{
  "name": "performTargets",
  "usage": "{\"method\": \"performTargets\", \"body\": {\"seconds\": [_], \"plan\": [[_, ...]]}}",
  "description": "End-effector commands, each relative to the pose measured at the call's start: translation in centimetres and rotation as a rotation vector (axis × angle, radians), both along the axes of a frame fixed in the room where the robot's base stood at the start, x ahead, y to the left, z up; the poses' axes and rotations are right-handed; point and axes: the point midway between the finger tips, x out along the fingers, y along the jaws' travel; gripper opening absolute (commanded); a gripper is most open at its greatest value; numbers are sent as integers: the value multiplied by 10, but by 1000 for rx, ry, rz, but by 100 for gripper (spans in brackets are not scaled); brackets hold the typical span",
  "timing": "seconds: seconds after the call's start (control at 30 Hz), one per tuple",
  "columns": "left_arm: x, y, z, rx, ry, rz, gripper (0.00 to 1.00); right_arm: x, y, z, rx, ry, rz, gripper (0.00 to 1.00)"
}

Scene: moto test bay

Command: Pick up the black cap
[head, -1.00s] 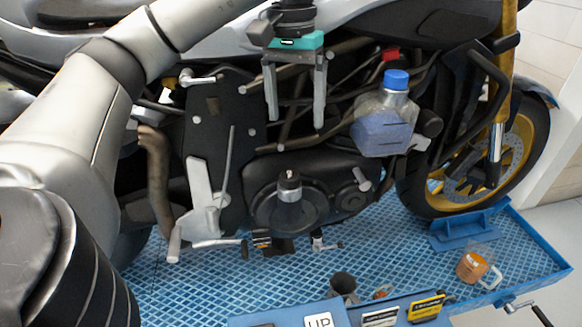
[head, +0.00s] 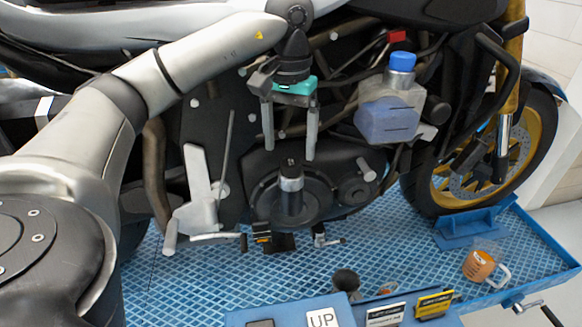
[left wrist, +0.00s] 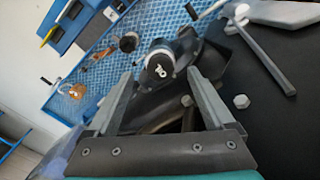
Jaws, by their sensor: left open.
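The black cap (head: 291,165) sits on top of the upright filler neck on the round engine cover (head: 330,195), low on the motorcycle's side. In the left wrist view the cap (left wrist: 158,66) shows from above as a dark disc with a white symbol, framed between the fingertips. My left gripper (head: 289,154) points down with its fingers apart, and the cap lies at or just below the fingertips. Nothing is held. I cannot tell exactly how much height separates the fingertips from the cap. My right gripper is in neither view.
A translucent reservoir with a blue lid (head: 402,62) stands right of the gripper. A blue mesh platform (head: 200,270) lies below, with an orange mug (head: 478,266) at its right. Blue boxes with labels (head: 290,312) are at the front. Grey levers (head: 197,190) stick out at left.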

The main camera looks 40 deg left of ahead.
Motion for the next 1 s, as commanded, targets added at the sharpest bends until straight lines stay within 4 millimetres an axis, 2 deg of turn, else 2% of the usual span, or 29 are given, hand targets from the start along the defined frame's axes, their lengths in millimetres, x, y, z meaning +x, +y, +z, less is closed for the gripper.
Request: {"method": "performTargets", "body": {"seconds": [0.2, 0.3, 0.57, 1.0], "plan": [[6, 3, -32, 1, 4, 2, 86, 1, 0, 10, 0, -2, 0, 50], [6, 2, -41, 0, 2, 2, 86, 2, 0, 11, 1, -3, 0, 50], [6, 2, -44, 0, 0, 1, 86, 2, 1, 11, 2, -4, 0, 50], [7, 2, -44, 0, 0, 1, 37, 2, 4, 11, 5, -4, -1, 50]]}}
